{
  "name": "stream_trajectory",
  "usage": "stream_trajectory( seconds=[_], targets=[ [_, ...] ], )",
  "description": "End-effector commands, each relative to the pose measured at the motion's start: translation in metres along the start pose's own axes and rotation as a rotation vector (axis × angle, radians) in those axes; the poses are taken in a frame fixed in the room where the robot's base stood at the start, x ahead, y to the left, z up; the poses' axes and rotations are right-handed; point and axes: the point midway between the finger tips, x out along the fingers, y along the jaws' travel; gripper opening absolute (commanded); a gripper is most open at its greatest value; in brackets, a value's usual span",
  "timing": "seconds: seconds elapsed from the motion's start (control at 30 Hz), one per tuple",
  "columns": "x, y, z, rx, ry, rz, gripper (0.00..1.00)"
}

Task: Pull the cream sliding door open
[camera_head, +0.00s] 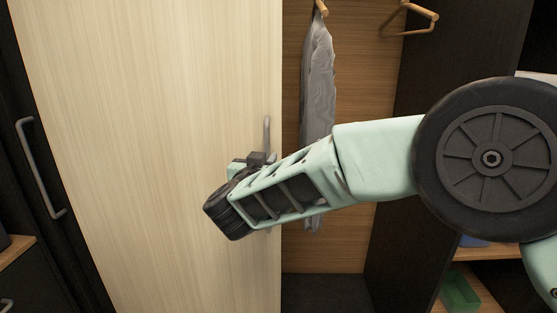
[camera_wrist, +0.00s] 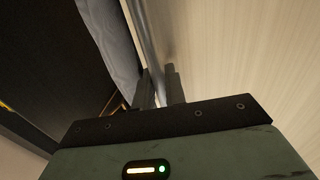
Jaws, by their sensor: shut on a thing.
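The cream sliding door (camera_head: 150,120) is a tall wood-grained panel left of centre in the head view. Its right edge stands beside an open wardrobe bay. A grey vertical bar handle (camera_head: 267,135) sits near that edge, and its lower part is hidden behind my arm. In the wrist view the door (camera_wrist: 240,60) fills the right side and the handle (camera_wrist: 148,40) runs down between my fingers. My gripper (camera_wrist: 160,88) is shut on the handle. In the head view the fingertips are mostly hidden by my own wrist.
A grey garment (camera_head: 319,90) hangs in the open bay, with an empty wooden hanger (camera_head: 410,18) to its right. A dark panel with another handle (camera_head: 40,168) stands at the left. A green box (camera_head: 460,290) sits on a low shelf at the right.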

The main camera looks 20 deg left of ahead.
Motion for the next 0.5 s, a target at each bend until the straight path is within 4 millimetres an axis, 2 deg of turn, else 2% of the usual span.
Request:
stream_trajectory(
  seconds=[0.37,0.4,0.43,0.47,0.5],
  targets=[
    [0.0003,-0.0011,0.0006,-0.001,0.000,0.001,0.00],
    [0.0003,-0.0010,0.0005,-0.001,0.000,0.001,0.15],
    [0.0003,-0.0010,0.0006,-0.001,0.000,0.001,0.24],
    [0.0004,-0.0010,0.0005,-0.001,0.001,0.001,0.30],
    [0.0004,-0.0009,0.0005,-0.001,0.001,0.001,0.30]
  ],
)
